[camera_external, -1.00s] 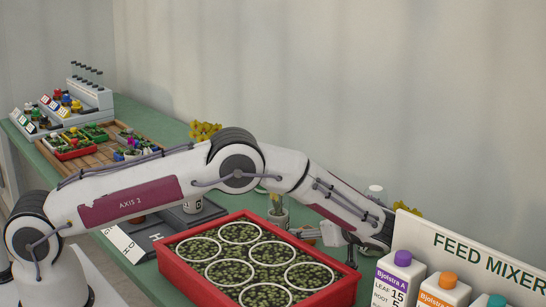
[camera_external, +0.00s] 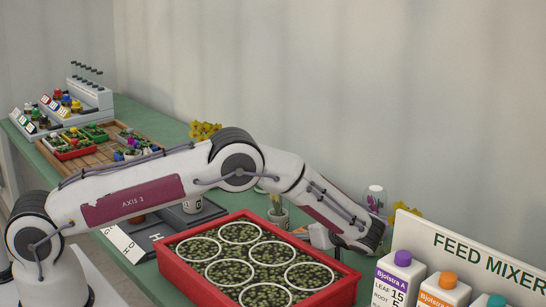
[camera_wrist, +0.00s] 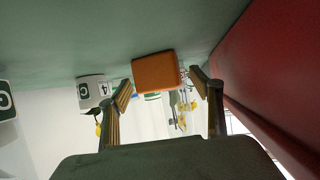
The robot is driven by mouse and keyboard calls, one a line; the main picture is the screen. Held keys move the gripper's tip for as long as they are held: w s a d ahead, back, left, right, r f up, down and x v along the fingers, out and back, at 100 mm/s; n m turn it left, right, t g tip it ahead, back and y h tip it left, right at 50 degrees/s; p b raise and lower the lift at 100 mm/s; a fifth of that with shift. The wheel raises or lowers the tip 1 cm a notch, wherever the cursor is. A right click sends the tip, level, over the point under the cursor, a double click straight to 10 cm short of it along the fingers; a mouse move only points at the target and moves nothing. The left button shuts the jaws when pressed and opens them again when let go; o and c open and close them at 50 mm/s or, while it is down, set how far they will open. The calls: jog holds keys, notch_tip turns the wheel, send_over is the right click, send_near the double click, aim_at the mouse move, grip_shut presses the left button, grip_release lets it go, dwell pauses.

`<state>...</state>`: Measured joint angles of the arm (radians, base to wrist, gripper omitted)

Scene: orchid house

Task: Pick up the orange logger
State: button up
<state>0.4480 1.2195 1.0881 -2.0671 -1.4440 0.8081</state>
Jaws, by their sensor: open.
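The orange logger (camera_wrist: 156,72) is a small rounded box in the upper middle of the wrist view, against the green bench top. My gripper (camera_wrist: 164,88) is open, with one finger on each side of the logger in that picture. No contact between fingers and logger shows. In the external view the gripper is mostly hidden behind my forearm and the red tray, and I cannot make out the logger clearly there.
A red tray (camera_external: 173,268) of potted plants stands beside my wrist; its red wall (camera_wrist: 275,75) fills the wrist view's right side. Feed bottles (camera_external: 398,280) stand at the right.

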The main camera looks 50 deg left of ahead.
jog(key=c, duration=1.2)
jog(key=shift+c, duration=0.2)
jog(key=shift+r, duration=0.1)
jog(key=shift+r, duration=4.95)
